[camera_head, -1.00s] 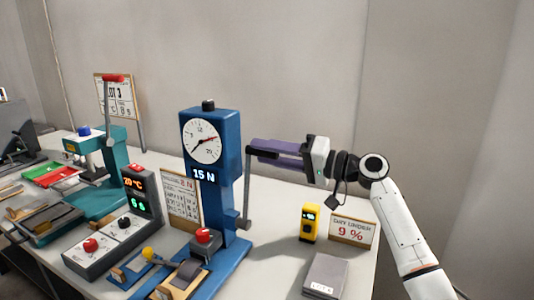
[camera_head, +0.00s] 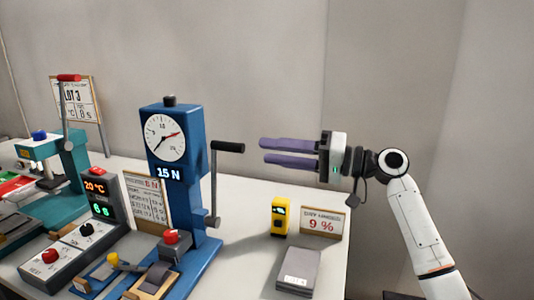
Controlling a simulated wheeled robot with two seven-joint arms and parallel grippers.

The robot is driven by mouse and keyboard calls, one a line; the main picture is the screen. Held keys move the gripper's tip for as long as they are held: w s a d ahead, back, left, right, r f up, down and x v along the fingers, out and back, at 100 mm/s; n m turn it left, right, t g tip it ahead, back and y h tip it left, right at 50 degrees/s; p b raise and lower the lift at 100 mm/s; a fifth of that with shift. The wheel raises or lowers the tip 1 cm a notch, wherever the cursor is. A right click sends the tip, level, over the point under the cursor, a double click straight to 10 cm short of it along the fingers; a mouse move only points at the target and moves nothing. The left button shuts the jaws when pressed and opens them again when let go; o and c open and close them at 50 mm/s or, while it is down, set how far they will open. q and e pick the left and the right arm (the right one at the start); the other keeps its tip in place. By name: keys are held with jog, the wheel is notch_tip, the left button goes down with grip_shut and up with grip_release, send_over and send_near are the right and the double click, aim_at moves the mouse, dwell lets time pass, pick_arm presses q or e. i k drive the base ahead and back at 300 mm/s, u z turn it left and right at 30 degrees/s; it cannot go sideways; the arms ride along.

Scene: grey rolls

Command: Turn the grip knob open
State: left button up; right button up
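The blue force tester (camera_head: 190,145) stands on the bench with a round dial and a display reading 15 N. At its base is a red knob (camera_head: 171,238) above a grey roll (camera_head: 156,276); a yellow ball knob (camera_head: 112,259) is left of it. I cannot tell which is the grip knob. A crank (camera_head: 214,185) with a black handle (camera_head: 228,147) is on the tester's right side. My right gripper (camera_head: 262,150) is open and empty, its two purple fingers spread and pointing left, a short gap right of the black handle. My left gripper is out of view.
A yellow meter (camera_head: 280,216), a sign reading 9 % (camera_head: 319,225) and a grey block (camera_head: 299,268) stand right of the tester. A control box (camera_head: 85,238) and a teal press (camera_head: 70,165) stand left. The bench between tester and meter is clear.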

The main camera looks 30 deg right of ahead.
aim_at(170, 236)
jog(key=k, duration=1)
